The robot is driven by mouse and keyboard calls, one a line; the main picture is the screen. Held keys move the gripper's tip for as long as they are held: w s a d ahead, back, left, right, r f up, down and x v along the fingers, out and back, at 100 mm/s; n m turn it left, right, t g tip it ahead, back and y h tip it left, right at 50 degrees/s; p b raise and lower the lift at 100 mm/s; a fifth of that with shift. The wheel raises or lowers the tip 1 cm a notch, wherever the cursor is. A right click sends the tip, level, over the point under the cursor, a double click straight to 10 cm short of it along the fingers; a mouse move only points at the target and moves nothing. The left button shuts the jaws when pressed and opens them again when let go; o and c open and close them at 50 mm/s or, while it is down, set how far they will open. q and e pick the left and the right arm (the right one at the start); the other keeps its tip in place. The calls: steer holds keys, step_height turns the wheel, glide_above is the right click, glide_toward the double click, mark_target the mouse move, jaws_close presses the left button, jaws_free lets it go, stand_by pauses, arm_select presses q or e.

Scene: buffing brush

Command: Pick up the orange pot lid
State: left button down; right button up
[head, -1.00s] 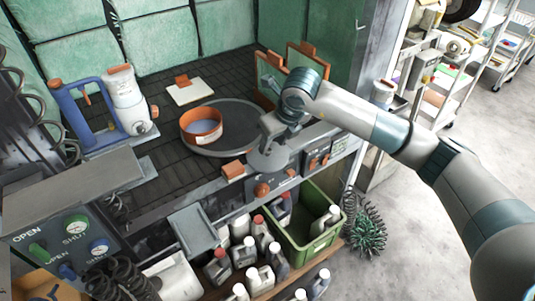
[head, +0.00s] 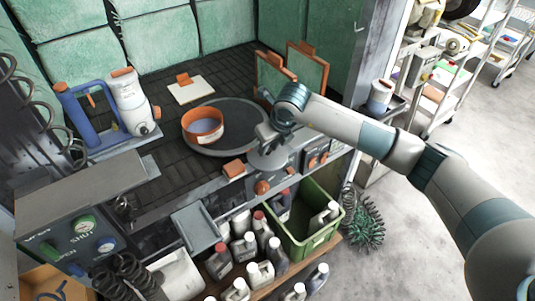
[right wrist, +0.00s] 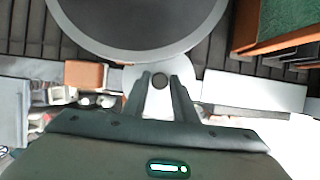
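A round orange-walled piece (head: 203,126) with a pale bluish inside sits on the dark round plate (head: 228,112) on the work surface. My right gripper (head: 264,138) is beside the plate's front right edge, apart from the orange piece. In the right wrist view its two fingers (right wrist: 160,84) are parted with nothing between them, over a grey round fitting (right wrist: 159,78). The orange piece is outside that view. My left gripper is not in view.
A blue and white machine (head: 110,108) stands at the left of the surface. A white square with an orange clip (head: 190,92) lies behind the plate. Orange-framed green boards (head: 305,72) stand at the back right. Bottles and a green crate (head: 312,238) are below the front edge.

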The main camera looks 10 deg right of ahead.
jaws_close()
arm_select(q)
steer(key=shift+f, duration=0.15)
arm_select(e)
steer(key=shift+r, duration=0.1)
